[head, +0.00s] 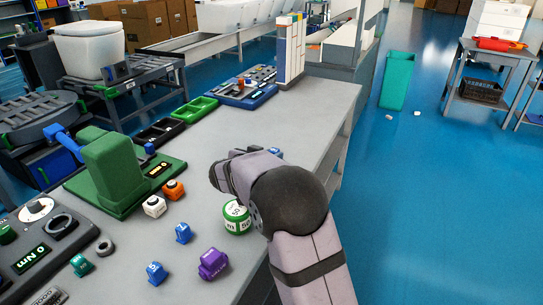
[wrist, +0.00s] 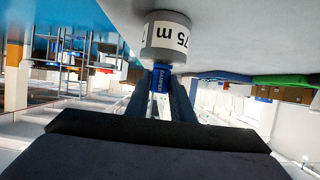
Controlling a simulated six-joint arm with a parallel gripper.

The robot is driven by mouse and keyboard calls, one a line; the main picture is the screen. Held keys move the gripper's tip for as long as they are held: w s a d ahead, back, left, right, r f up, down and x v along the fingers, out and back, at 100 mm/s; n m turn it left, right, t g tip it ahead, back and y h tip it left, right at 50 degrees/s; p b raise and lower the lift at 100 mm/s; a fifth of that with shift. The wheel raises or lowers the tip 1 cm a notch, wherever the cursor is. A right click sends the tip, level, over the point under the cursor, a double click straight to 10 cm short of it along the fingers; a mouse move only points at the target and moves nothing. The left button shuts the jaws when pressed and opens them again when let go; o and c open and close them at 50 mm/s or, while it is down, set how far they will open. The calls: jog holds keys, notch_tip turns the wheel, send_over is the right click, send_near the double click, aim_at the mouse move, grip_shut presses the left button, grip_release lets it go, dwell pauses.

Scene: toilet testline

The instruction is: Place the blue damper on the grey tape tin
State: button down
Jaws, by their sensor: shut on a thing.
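In the wrist view, where the scene appears upside down, my gripper (wrist: 160,100) is shut on the blue damper (wrist: 160,79), with a dark finger on either side. The grey tape tin (wrist: 168,42), with a white label reading 75 m, stands on the table directly beyond the damper. The damper's end meets the tin's top edge in the picture; I cannot tell whether they touch. In the head view my arm hides the grey tin and most of my gripper. A small blue piece (head: 277,153) shows just past my wrist; I cannot tell what it is.
A green-and-white tape tin (head: 236,219) stands close left of my arm. Blue pieces (head: 183,233), a purple piece (head: 212,263), white (head: 154,206) and orange (head: 173,190) cubes and a green fixture (head: 115,170) stand farther left. The bench (head: 310,110) beyond my gripper has bare room.

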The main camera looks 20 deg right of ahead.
jog(key=shift+f+b, duration=0.15)
jog(key=shift+b, duration=0.25)
jog(key=c, duration=1.5)
grip_release()
jog(key=shift+c, duration=0.2)
jog(key=shift+r+p, duration=0.3)
jog(key=shift+p, duration=0.2)
jog(key=shift+s+a+b, duration=0.25)
jog(key=shift+a+b, duration=0.05)
jog(key=b+v, duration=0.2)
jog(key=v, duration=0.9)
jog(key=shift+s, duration=0.15)
